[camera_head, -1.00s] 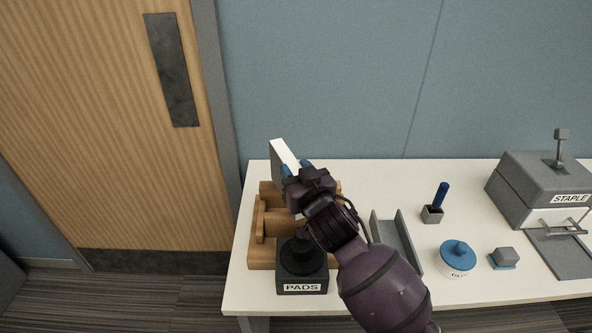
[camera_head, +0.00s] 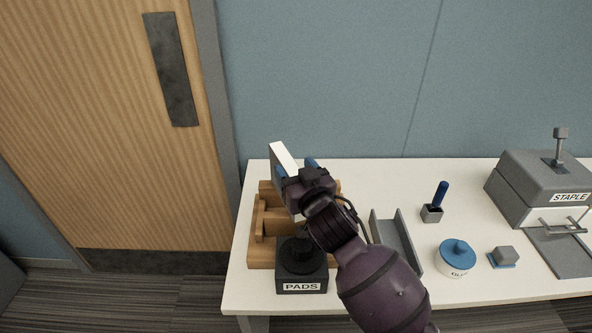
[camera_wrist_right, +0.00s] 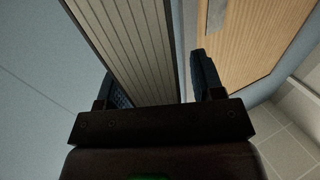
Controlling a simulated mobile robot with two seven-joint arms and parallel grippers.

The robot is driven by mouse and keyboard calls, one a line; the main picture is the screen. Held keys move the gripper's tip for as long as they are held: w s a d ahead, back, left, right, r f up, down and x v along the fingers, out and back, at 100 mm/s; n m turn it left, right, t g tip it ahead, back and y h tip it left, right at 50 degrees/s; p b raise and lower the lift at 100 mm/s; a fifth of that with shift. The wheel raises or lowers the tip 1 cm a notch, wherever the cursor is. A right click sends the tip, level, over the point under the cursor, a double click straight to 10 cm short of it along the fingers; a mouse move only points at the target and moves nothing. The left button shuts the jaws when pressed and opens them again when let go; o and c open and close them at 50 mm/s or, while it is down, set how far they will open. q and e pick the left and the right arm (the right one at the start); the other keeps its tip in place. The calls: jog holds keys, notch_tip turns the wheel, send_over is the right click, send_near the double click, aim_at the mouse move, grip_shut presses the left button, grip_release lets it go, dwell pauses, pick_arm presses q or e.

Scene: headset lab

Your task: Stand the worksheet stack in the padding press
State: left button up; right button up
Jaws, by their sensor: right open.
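The worksheet stack (camera_head: 283,156) stands nearly upright at the back of the wooden padding press (camera_head: 258,226). Its lower part is hidden by my right gripper and the press in the head view. In the right wrist view the stack (camera_wrist_right: 125,45) shows its ridged page edges between the fingers. My right gripper (camera_head: 298,172) is open around the stack. In the right wrist view, the gripper (camera_wrist_right: 165,85) has a gap between its right finger and the stack; its left finger is partly hidden behind the stack. My left gripper is out of view.
A dark block labelled PADS (camera_head: 302,287) with a black knob is at the press's front. To the right are a grey channel (camera_head: 396,240), a blue-lidded glue pot (camera_head: 457,262), a brush holder (camera_head: 432,213), a small grey block (camera_head: 503,256) and a stapler (camera_head: 540,185).

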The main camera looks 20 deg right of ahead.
jog(key=shift+f, duration=0.25)
jog(key=shift+s+f, duration=0.1)
jog(key=shift+s, duration=0.25)
jog(key=s+d+r, duration=0.1)
jog(key=s, duration=1)
jog(key=shift+d, duration=0.15)
